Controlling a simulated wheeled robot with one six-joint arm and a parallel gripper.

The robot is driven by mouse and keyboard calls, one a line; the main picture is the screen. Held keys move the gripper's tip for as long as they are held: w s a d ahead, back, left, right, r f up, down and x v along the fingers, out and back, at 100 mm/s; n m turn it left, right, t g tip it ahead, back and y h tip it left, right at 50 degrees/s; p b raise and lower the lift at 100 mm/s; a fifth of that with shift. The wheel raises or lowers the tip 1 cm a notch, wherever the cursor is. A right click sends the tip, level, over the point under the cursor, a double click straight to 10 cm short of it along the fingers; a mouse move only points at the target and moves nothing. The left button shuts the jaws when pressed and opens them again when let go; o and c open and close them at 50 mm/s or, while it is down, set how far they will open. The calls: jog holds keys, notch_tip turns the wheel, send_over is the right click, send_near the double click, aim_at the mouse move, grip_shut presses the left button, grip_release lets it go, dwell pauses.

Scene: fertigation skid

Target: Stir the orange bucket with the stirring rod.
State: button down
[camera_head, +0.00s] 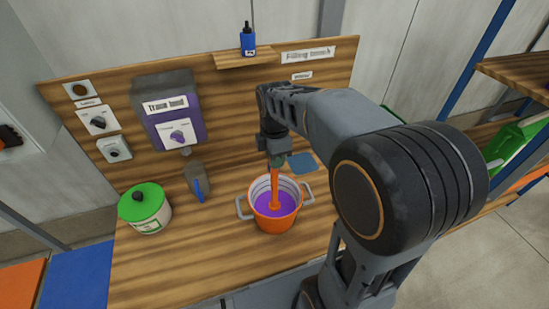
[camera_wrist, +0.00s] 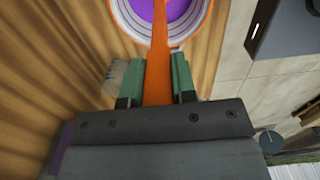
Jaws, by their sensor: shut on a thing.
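The orange bucket (camera_head: 276,222) stands on the wooden bench in the head view, with purple liquid inside and grey handles at its sides. Its rim also shows at the top of the wrist view (camera_wrist: 124,24). My gripper (camera_head: 276,160) is above the bucket, pointing down, shut on the orange stirring rod (camera_head: 274,188). In the wrist view the rod (camera_wrist: 160,65) runs between the green finger pads of my gripper (camera_wrist: 158,80) toward the bucket. The rod's lower end is inside the bucket, at the purple liquid.
A white tub with a green lid (camera_head: 146,207) and a grey jug with a blue handle (camera_head: 197,182) stand left of the bucket. A purple "Trace" dispenser (camera_head: 170,110) hangs on the back panel. A blue bottle (camera_head: 248,40) is on a small shelf. The bench front is clear.

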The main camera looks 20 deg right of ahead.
notch_tip(320, 180, up, 3)
jog(key=shift+r+p, duration=0.1)
jog(key=shift+p, duration=0.5)
jog(key=shift+r, duration=2.8)
jog(key=shift+r, duration=2.5)
